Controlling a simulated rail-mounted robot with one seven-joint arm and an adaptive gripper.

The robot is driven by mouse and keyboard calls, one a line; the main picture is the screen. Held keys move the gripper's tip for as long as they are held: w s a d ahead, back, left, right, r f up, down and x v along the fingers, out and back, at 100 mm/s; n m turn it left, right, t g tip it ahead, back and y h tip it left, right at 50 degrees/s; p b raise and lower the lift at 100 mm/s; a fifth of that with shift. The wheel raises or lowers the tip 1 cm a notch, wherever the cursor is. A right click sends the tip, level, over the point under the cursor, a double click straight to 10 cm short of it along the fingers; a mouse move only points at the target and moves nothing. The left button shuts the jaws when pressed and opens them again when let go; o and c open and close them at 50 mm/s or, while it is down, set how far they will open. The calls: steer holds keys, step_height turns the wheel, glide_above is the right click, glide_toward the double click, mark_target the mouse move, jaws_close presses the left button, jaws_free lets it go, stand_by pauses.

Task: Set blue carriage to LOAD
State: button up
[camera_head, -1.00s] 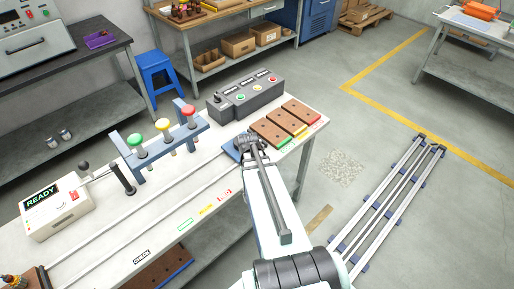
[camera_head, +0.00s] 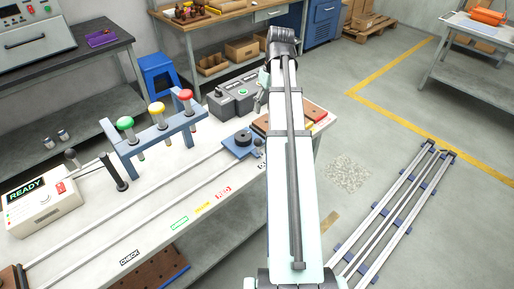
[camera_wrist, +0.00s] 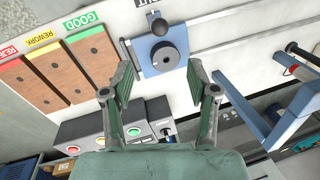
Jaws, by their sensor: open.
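The blue carriage (camera_head: 240,148) sits near the right end of the twin rails on the white table, with a round black knob on top. In the wrist view the carriage (camera_wrist: 150,66) lies just beyond my fingertips, its black knob in full view. My gripper (camera_wrist: 158,78) is open and empty, its two fingers apart and not touching the carriage. In the head view my gripper (camera_head: 262,95) is raised beyond and to the right of the carriage.
A grey button box (camera_head: 232,98) and brown sorting boards (camera_wrist: 57,70) are near my gripper. A READY box (camera_head: 40,202) stands at left.

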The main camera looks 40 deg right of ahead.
mark_target(258, 143)
steer(key=a+f, duration=0.1)
steer(key=f, duration=0.4)
steer(key=a+f, duration=0.1)
steer(key=f, duration=0.5)
steer(key=a+f, duration=0.1)
steer(key=f, duration=0.4)
steer(key=shift+w+f, duration=0.15)
steer(key=shift+w, duration=0.1)
steer(key=shift+c, duration=0.3)
jaws_close()
